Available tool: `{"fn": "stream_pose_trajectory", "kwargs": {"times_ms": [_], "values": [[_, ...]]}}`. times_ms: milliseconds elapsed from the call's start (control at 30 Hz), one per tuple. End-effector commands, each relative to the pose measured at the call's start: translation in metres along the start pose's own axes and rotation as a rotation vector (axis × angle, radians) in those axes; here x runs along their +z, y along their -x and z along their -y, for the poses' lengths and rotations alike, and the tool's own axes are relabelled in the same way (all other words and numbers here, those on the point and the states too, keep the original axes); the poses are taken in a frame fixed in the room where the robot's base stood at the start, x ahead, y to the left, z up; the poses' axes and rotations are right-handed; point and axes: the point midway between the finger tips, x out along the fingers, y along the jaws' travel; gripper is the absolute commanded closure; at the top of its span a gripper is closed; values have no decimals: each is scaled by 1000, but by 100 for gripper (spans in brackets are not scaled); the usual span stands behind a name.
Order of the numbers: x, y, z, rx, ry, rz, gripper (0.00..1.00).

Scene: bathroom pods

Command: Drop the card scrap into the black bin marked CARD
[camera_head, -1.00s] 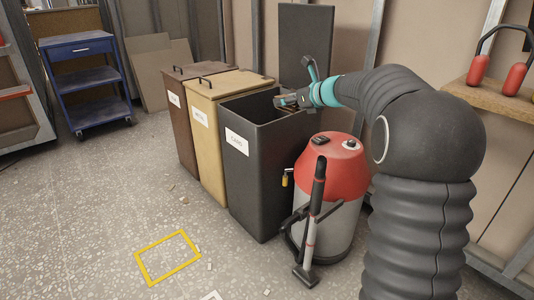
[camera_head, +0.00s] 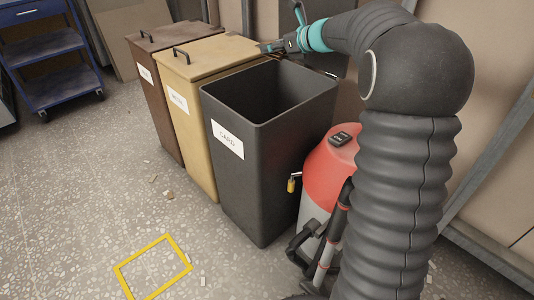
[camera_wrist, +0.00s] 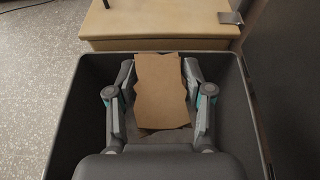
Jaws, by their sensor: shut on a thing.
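The black bin marked CARD (camera_head: 238,180) stands upright and open at the top, with a white label on its front. My gripper (camera_head: 268,47) is by the bin's back rim in the head view. In the wrist view my gripper (camera_wrist: 159,66) is shut on a brown card scrap (camera_wrist: 162,95), a flat piece with ragged side edges. The scrap appears over the bin's opening, with the bin's rim (camera_wrist: 65,125) around it. How high it is above the rim is hard to tell. In the head view I cannot make out the scrap clearly.
A tan lidded bin (camera_head: 200,110) and a brown lidded bin (camera_head: 158,95) stand left of the black bin. A red and grey vacuum (camera_head: 325,180) stands at its right. A blue cart (camera_head: 50,70) is at the left. A yellow floor outline (camera_head: 153,268) lies on open floor.

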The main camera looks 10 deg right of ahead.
Motion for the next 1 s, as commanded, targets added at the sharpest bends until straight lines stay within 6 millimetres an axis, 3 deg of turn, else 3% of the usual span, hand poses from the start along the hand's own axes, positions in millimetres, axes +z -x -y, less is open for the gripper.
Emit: {"fn": "stream_pose_trajectory", "kwargs": {"times_ms": [400, 767, 800, 900, 1000], "values": [[-44, -19, 0, 0, 0, 0, 78], [-47, -20, 0, 0, 0, 0, 78], [-47, -20, 0, 0, 0, 0, 46], [-47, -20, 0, 0, 0, 0, 21], [-47, -20, 0, 0, 0, 0, 19]]}}
